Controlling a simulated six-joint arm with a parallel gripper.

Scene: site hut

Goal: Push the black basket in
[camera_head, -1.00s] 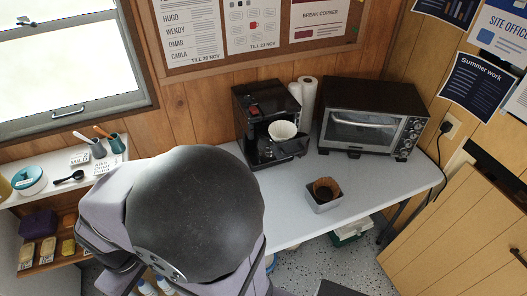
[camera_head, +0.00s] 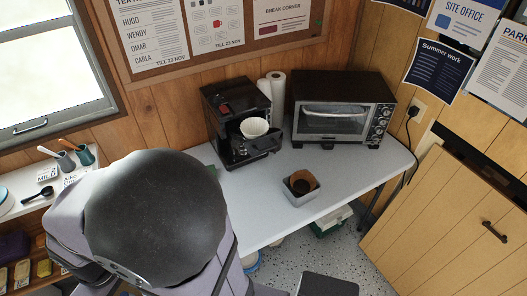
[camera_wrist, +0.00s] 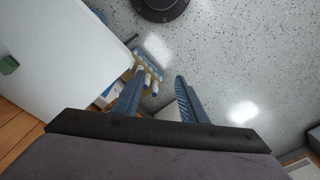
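The black basket (camera_head: 266,146) juts out from the front of the black coffee maker (camera_head: 222,128), at the back of the table. A white paper filter (camera_head: 254,127) sits in it. The basket does not show in the wrist view. My gripper (camera_wrist: 158,80) is open and empty in the wrist view, pointing down toward the floor, away from the coffee maker. In the head view my arm's large dark rounded link hides the gripper.
A small grey bin (camera_head: 301,197) with a brown filter stands on the grey table (camera_head: 335,187), in front of the toaster oven (camera_head: 342,108). A paper roll (camera_head: 275,88) stands behind the coffee maker. Table room is clear between bin and coffee maker. Cups stand on the left shelf.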

